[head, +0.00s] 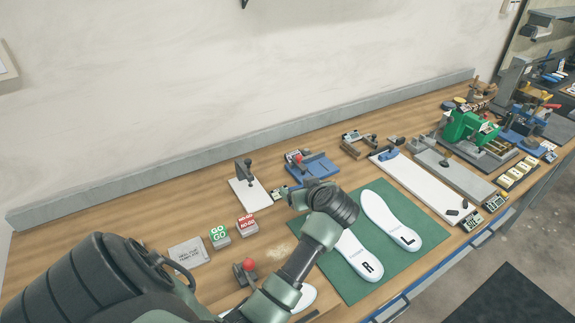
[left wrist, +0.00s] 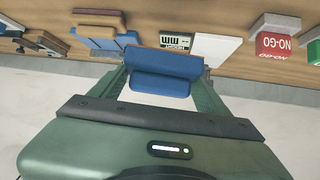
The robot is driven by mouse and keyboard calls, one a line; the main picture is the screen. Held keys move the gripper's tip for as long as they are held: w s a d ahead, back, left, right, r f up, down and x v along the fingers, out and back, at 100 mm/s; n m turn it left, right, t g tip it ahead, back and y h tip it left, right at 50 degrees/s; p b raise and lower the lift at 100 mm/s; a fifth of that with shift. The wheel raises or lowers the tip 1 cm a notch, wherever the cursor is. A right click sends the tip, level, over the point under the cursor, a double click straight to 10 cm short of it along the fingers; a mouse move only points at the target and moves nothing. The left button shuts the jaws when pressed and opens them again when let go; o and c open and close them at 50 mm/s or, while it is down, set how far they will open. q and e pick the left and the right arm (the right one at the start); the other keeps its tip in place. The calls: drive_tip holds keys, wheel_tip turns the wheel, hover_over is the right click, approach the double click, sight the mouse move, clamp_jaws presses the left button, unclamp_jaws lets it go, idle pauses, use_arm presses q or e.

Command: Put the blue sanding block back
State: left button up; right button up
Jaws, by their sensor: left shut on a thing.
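The blue sanding block (left wrist: 160,82), with a thin brown layer along it, is between the fingers of my left gripper (left wrist: 166,74) in the left wrist view. The fingers touch it on both sides and are shut on it. In the head view my left gripper (head: 300,195) is above the bench, near the back edge of the green mat (head: 345,283). The block cannot be made out in the head view, where my gripper and wrist hide it. My right gripper is not in view.
Two white insoles (head: 390,222) lie on the mat. Behind my gripper are a blue fixture (head: 320,168) and a white plate with a black clamp (head: 243,196). GO (head: 219,236) and NO-GO (head: 247,225) blocks stand to the left. A long white board (head: 425,185) lies right.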

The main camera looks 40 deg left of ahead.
use_arm(q)
drive_tip(key=a+f, duration=0.1)
drive_tip(key=w+a+f+n+g, duration=0.1)
drive_tip(key=a, duration=0.1)
drive_tip(key=a+f+n+g+b, duration=0.1)
drive_tip(key=a, duration=0.1)
drive_tip(key=shift+w+a, duration=0.25)
drive_tip(key=shift+w, duration=0.05)
wheel_tip(320, 180, down, 5)
drive_tip(key=b, duration=0.7)
drive_tip(key=shift+f, duration=0.1)
drive_tip(key=shift+f, duration=0.55)
drive_tip(key=o, duration=1.5)
drive_tip(key=shift+d, duration=0.1)
